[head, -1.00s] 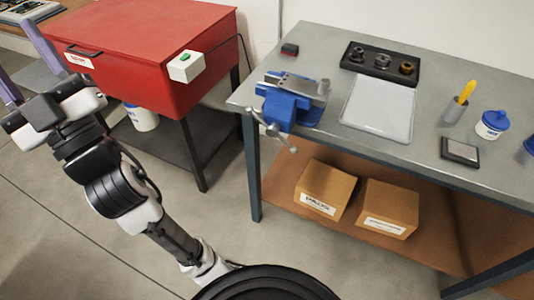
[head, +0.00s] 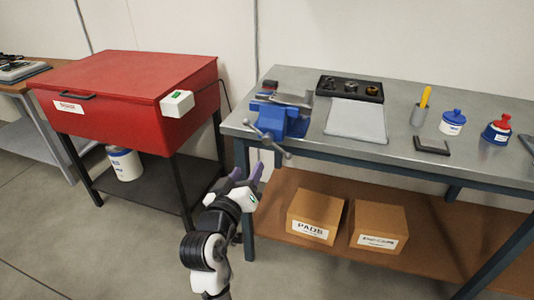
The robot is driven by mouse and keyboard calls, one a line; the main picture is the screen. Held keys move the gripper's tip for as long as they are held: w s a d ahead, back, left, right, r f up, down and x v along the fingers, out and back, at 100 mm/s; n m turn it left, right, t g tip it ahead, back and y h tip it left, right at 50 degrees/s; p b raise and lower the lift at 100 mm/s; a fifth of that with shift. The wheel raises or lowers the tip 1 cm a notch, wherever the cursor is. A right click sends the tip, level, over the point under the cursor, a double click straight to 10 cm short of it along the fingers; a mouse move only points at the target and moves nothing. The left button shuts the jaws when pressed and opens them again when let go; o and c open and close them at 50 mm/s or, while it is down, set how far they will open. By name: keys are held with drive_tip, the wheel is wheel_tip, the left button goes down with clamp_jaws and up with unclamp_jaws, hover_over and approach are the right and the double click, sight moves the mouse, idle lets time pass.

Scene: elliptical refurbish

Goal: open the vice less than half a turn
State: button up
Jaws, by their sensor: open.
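The blue vice (head: 289,116) is mounted at the left front corner of the grey metal bench (head: 405,151). Its grey handle bar (head: 268,137) hangs at the front, slanting down to the right past the bench edge. My gripper (head: 240,178) is below and a little left of the handle, in front of the bench's left leg. Its purple fingers are apart and empty, pointing up, and do not appear to touch the handle. How far the vice jaws stand apart is too small to tell.
A red cabinet (head: 128,88) with a switch box (head: 177,103) stands left of the bench, with a gap between them. Two cartons sit on the lower shelf.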

sight(266, 142)
drive_tip(key=p+x, duration=0.1)
drive_tip(key=x, duration=0.3)
drive_tip(key=p+x, duration=0.1)
drive_tip(key=x, duration=0.4)
drive_tip(key=p+x, duration=0.1)
drive_tip(key=x, duration=0.4)
drive_tip(key=shift+s+d+f, duration=0.1)
drive_tip(key=shift+d, duration=0.15)
drive_tip(key=shift+c, duration=0.2)
clamp_jaws()
